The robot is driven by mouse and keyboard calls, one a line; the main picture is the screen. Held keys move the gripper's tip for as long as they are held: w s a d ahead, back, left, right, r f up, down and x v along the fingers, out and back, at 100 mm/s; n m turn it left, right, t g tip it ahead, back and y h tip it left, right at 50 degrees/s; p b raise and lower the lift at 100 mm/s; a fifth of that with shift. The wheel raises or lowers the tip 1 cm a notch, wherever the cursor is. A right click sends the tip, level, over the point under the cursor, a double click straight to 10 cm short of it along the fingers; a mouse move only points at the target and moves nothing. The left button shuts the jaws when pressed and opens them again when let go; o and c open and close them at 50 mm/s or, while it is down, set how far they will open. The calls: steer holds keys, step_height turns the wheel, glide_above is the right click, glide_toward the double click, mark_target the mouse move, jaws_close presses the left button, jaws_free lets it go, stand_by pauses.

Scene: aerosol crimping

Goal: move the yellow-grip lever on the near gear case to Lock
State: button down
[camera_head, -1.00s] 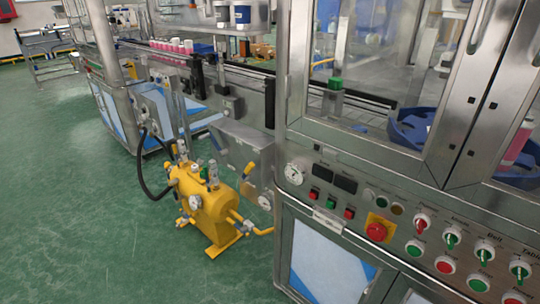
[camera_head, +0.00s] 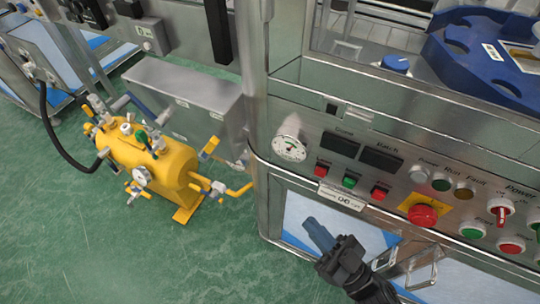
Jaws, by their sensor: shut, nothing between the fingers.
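A grey metal box (camera_head: 190,92), which looks like the near gear case, is left of the cabinet's corner post. A small yellow grip (camera_head: 209,146) shows at its lower right, just behind the yellow tank; it looks like the lever's grip. Its pivot and any Lock marking are too small to read. My gripper (camera_head: 312,228), dark with blue-grey fingers, is shut and empty at the lower middle of the view. It is in front of the cabinet's lower panel, to the right of the lever and well apart from it.
A yellow tank (camera_head: 155,168) with valves, gauges and pipes stands on the green floor before the box. The steel cabinet's control panel (camera_head: 330,170), with buttons and a red emergency stop (camera_head: 423,215), fills the right. Open floor (camera_head: 60,250) lies at the lower left.

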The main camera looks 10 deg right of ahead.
steer(key=w+a+f+n+g+y, duration=0.1)
steer(key=w+f+n+g+y, duration=0.15)
steer(key=w+y, duration=0.25)
steer(key=n+g+p, duration=0.1)
steer(key=g+p, duration=0.1)
glide_toward(211, 146)
steer(key=shift+y, duration=0.3)
steer(key=w+a, duration=0.2)
steer(key=w+a+r, duration=0.1)
steer(key=w+a, duration=0.1)
steer(key=shift+w+a+r, duration=0.1)
steer(key=shift+a+r, duration=0.1)
steer(key=shift+r, duration=0.05)
steer(key=shift+r, duration=0.2)
